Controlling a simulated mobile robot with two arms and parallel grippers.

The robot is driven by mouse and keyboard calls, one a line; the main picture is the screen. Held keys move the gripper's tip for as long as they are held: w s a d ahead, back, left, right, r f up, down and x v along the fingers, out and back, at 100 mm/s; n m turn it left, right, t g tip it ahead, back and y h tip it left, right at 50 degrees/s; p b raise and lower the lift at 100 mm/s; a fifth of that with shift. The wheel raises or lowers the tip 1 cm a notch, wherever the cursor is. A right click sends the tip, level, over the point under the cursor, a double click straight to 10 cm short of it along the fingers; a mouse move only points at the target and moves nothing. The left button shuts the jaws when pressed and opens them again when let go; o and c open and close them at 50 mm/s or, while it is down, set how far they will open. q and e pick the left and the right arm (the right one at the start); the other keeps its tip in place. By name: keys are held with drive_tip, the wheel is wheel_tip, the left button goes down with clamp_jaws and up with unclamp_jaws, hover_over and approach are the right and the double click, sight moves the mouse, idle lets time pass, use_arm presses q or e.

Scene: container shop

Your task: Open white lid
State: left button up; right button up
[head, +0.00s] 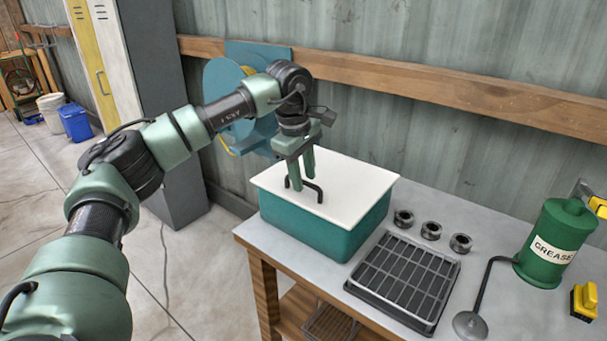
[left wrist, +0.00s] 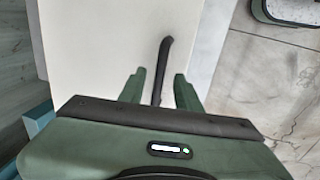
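The white lid (head: 358,192) lies flat on a teal box (head: 305,232) at the table's left end, and it looks closed. A dark bar handle (head: 318,189) stands on the lid; it also shows in the left wrist view (left wrist: 164,58). My left gripper (head: 302,172) points down over the lid at the handle. In the left wrist view its two fingers (left wrist: 160,88) are apart, with the handle running between them and gaps visible beside it. Contact with the handle cannot be made out. My right gripper is not in view.
On the table (head: 480,228), a black wire-grid tray (head: 405,277), several dark metal rings (head: 431,231) and a green grease can (head: 556,243) stand right of the box. A teal hose reel (head: 228,88) and a wooden wall rail (head: 450,84) are behind.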

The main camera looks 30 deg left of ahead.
use_arm(q)
clamp_jaws()
idle(1.4)
